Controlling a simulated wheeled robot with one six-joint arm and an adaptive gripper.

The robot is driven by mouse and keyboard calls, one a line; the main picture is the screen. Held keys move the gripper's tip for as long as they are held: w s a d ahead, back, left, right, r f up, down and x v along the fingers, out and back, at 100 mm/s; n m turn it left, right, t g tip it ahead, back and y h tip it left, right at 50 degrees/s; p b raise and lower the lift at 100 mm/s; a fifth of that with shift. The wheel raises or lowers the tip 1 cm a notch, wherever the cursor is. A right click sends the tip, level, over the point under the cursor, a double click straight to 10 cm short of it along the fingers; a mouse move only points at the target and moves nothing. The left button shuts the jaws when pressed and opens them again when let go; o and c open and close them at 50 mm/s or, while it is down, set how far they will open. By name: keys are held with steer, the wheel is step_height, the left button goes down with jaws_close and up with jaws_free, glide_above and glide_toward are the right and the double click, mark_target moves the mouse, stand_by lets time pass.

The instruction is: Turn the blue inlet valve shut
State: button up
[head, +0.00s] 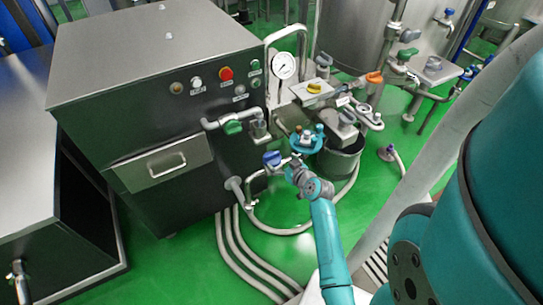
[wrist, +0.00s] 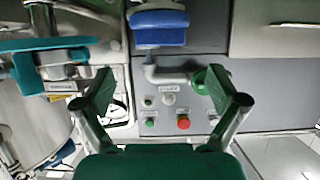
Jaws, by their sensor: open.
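The blue inlet valve handle (head: 271,158) sits on a grey pipe at the lower right front of the steel machine. In the wrist view the blue handle (wrist: 160,27) is a broad lever lying across the top middle. My gripper (head: 294,167) is just right of the valve in the head view; its fingers are hard to make out there. In the wrist view my gripper (wrist: 160,92) is open, with both fingers apart and nothing between them. The blue handle lies beyond the fingertips in that picture, and I see no contact.
A green-handled valve (head: 232,127) is on the pipe above. A teal fitting (head: 306,140) with small knobs stands close behind my gripper. A pressure gauge (head: 284,65) and orange valve (head: 374,77) are further back. Hoses (head: 235,245) run along the green floor.

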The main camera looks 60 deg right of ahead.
mark_target(273, 155)
steer(key=x, duration=0.8)
steer(key=shift+w, duration=0.15)
steer(key=shift+c, duration=0.3)
steer(key=c, duration=1.1)
